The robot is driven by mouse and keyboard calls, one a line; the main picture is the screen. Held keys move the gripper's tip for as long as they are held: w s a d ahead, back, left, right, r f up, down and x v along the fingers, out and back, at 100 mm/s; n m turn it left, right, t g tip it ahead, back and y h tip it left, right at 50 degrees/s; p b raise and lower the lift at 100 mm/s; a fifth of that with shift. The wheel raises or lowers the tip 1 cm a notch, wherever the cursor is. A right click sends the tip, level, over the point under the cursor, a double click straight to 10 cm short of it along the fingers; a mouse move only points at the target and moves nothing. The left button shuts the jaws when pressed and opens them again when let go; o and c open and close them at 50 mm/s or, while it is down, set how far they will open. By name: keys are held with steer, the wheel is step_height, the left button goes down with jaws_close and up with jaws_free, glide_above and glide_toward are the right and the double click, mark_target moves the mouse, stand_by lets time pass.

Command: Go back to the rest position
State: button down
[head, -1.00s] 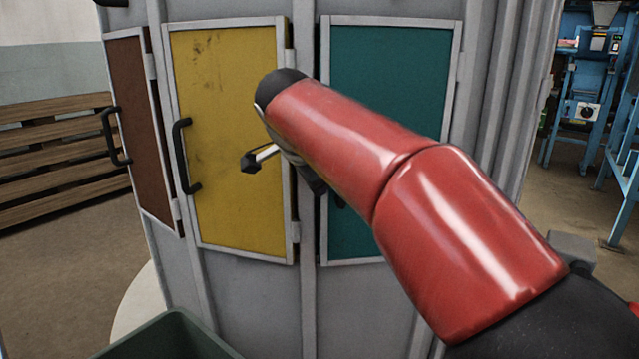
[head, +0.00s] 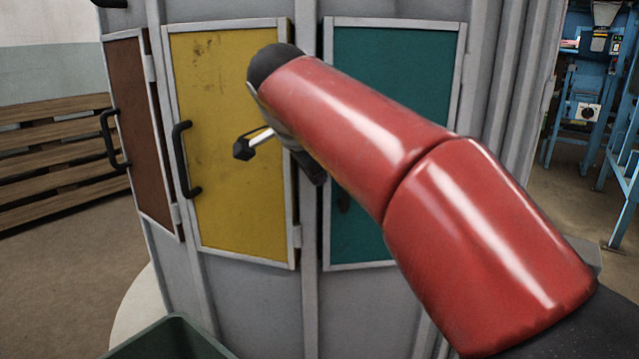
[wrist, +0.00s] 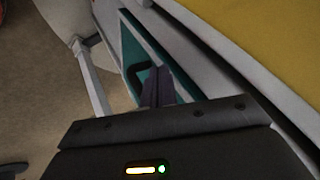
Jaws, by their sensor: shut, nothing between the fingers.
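My gripper (head: 243,149) is in front of the yellow door (head: 232,215) in the head view, to the right of that door's black handle (head: 184,158) and apart from it. Its fingertips are shut with nothing between them. My red arm reaches in from the lower right and covers part of the teal door (head: 392,85). In the wrist view the dark fingers (wrist: 158,88) show above the gripper body, with the teal door (wrist: 128,55) and its dark handle behind them.
A brown door (head: 138,120) with a black handle (head: 112,138) is on the grey cabinet's left. A dark green bin (head: 172,338) stands at the bottom. Wooden slats (head: 55,155) are at the far left. Blue machinery (head: 585,95) stands at the right over open floor.

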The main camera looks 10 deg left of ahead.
steer(key=s+d+n, duration=0.3)
steer(key=s+d, duration=0.3)
steer(key=d, duration=0.2)
steer(key=s+d+f+n, duration=0.4)
steer(key=s+d+f, duration=0.3)
steer(key=s+f, duration=0.2)
steer(key=s+d+f+n+g+y, duration=0.1)
steer(key=s+d+f+n, duration=0.3)
steer(key=s+d+f, duration=0.3)
step_height(320, 180, down, 6)
steer(key=shift+s+d+r+g+y, duration=0.2)
steer(key=shift+s+g+y, duration=0.1)
steer(key=shift+s, duration=0.9)
